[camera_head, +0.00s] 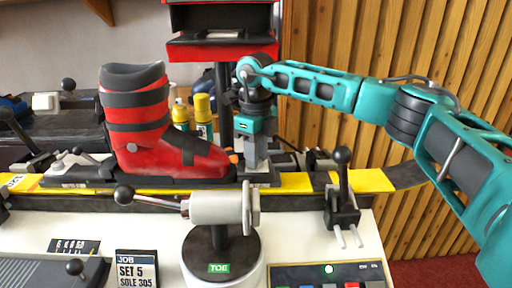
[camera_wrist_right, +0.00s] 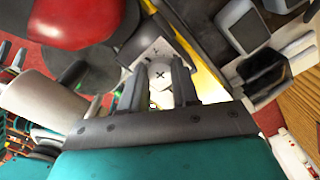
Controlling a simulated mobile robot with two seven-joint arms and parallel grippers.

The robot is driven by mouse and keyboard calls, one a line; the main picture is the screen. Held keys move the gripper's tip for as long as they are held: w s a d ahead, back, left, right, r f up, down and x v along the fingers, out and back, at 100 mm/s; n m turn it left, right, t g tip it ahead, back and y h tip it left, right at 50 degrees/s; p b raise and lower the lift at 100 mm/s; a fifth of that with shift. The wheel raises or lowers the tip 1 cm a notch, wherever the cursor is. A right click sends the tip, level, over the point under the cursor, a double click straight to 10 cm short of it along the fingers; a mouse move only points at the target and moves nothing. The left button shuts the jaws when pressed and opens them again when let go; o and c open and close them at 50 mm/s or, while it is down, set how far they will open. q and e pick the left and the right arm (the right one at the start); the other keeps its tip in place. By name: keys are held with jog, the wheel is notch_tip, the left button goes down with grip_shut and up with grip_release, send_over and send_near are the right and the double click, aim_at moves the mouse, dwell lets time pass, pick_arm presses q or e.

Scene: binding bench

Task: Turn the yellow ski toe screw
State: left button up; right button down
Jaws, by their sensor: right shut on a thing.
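The yellow ski (camera_head: 372,181) lies across the bench, with a red and black boot (camera_head: 137,98) standing in its binding. The grey toe piece (camera_head: 262,179) sits in front of the boot's toe. My right gripper (camera_head: 257,163) points straight down at the toe piece. In the right wrist view its two dark fingers (camera_wrist_right: 172,84) are on either side of a pale screw head (camera_wrist_right: 160,97) with a cross mark, and they are shut on this toe screw. The boot also shows in the right wrist view (camera_wrist_right: 78,20). My left gripper is not in view.
A grey cylinder gauge (camera_head: 215,207) on a stand marked TOE is close in front of the toe piece. A black-knobbed lever clamp (camera_head: 342,205) stands to the right. A job card (camera_head: 137,270) reads SET 5, SOLE 305. Yellow bottles (camera_head: 202,112) stand behind the boot.

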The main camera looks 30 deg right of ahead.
jog(key=shift+r+m+p, duration=0.2)
jog(key=shift+m+p, duration=0.25)
jog(key=shift+m, duration=0.55)
jog(key=m+p, duration=0.1)
jog(key=m, duration=0.2)
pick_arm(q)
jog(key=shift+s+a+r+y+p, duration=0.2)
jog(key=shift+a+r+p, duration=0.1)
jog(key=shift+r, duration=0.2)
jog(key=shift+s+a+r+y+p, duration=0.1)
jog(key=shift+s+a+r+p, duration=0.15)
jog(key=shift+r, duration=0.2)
pick_arm(e)
jog(key=shift+m, duration=0.9)
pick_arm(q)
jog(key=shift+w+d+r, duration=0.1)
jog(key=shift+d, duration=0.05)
pick_arm(e)
jog(key=shift+w, duration=0.1)
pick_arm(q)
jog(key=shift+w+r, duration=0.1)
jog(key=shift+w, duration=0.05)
pick_arm(e)
jog(key=c, duration=0.8)
grip_release()
jog(key=shift+f, duration=0.15)
notch_tip(320, 180, up, 13)
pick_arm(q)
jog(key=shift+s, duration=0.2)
